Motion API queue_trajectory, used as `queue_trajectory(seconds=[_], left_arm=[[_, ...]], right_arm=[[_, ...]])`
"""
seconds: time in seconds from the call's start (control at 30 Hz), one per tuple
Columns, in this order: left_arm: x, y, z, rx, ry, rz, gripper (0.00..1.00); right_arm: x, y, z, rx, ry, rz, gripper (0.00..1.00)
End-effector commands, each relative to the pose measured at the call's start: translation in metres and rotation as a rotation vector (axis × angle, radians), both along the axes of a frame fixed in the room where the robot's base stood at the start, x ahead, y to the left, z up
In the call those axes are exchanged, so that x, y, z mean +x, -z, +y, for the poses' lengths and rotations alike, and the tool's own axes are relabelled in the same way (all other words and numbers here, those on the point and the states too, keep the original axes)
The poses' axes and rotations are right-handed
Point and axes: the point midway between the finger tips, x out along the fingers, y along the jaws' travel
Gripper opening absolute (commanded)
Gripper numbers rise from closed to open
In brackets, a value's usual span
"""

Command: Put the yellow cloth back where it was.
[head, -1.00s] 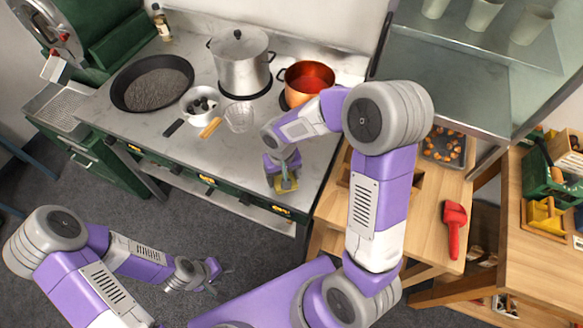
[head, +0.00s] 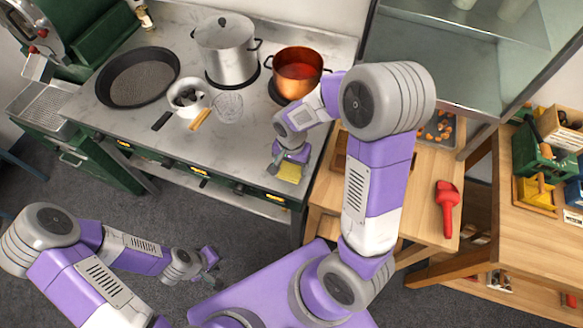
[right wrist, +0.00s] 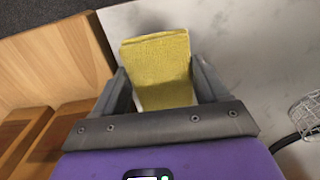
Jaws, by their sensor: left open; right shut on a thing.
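The yellow cloth (head: 290,173) is a small folded pad at the front right corner of the steel counter (head: 235,153). My right gripper (head: 284,165) is shut on it. In the right wrist view the cloth (right wrist: 158,62) sits between the two fingers of my right gripper (right wrist: 158,90), with the pale counter to its right and wood to its left. Whether the cloth touches the counter I cannot tell. My left gripper (head: 212,268) is open and empty, low over the floor in front of the counter.
On the counter stand a black pan (head: 140,80), a steel pot (head: 226,55), a copper pot (head: 296,70), a white bowl (head: 188,98) and a wire basket (head: 229,107). A red scoop (head: 447,205) lies on the wooden table (head: 418,220) at right. The counter's front right is mostly clear.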

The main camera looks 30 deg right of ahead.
Motion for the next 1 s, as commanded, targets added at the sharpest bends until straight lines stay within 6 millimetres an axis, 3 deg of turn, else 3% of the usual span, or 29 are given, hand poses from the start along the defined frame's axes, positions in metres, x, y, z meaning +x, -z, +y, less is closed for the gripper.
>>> queue_trajectory(seconds=[0.1,0.5,0.53,0.67,1.0], left_arm=[[0.0,0.006,0.0,0.0,0.0,0.0,0.43],[0.0,0.009,0.0,0.0,0.0,0.0,0.43],[0.0,0.009,0.0,0.0,0.0,0.0,0.43],[0.0,0.008,0.0,0.0,0.0,0.0,0.43],[0.0,0.006,0.0,0.0,0.0,0.0,0.43]], right_arm=[[-0.001,0.02,0.0,-0.001,0.001,0.004,0.45],[0.0,0.026,0.0,0.0,0.0,0.0,0.45],[0.0,0.025,0.0,0.0,0.0,0.0,0.77],[0.0,0.024,0.0,0.0,0.0,0.0,0.96],[0.0,0.022,0.0,0.0,0.0,0.0,0.99]])
